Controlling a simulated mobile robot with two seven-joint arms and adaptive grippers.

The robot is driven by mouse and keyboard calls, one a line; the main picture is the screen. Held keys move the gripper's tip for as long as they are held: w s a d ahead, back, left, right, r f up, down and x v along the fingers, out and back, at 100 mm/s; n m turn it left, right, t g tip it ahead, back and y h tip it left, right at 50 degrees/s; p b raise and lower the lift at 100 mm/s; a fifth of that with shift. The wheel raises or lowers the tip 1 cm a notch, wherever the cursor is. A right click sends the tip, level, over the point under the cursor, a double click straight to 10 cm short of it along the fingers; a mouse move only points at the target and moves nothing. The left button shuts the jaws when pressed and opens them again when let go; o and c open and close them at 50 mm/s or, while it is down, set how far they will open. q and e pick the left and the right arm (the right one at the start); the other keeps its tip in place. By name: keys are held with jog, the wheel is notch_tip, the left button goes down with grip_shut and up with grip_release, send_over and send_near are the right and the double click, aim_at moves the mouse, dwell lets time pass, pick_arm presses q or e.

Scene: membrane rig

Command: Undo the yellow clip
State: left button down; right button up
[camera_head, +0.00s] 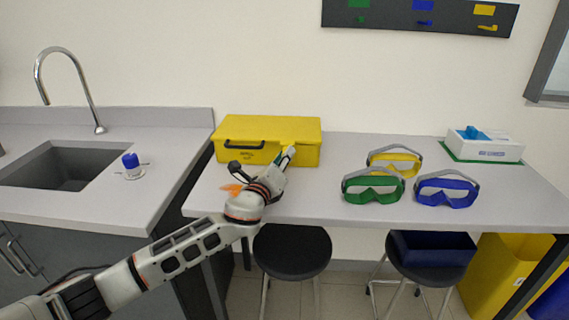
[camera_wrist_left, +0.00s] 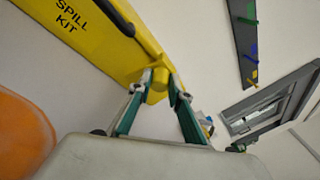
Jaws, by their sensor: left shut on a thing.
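A yellow spill kit box (camera_head: 240,128) stands closed on the bench against the wall, with a dark handle on its front. In the left wrist view the box (camera_wrist_left: 95,35) fills the upper left, its lettering tilted. The yellow clip (camera_wrist_left: 157,90) shows as a short yellow piece at the box's edge, between my fingertips. My left gripper (camera_head: 286,156) is at the right part of the box front and hides the clip in the head view. In the left wrist view its green-sided fingers (camera_wrist_left: 161,80) are shut on the clip. My right gripper is not in view.
Yellow (camera_head: 394,161), green (camera_head: 373,186) and blue (camera_head: 446,189) goggles lie on the bench to the right. A white box (camera_head: 485,147) is farther right. A sink (camera_head: 60,165) and a blue-capped item (camera_head: 131,165) are left. Two stools (camera_head: 292,250) stand in front.

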pick_arm(q)
jog(key=shift+s+b, duration=0.1)
jog(key=shift+b, duration=0.3)
jog(key=c, duration=1.8)
grip_release()
jog(key=shift+c, duration=0.2)
jog(key=shift+f, duration=0.1)
jog(key=shift+s+a+f, duration=0.1)
jog(key=shift+s+f, duration=0.05)
jog(key=shift+s, duration=0.25)
jog(key=v, duration=1.1)
jog(key=shift+s+f, duration=0.1)
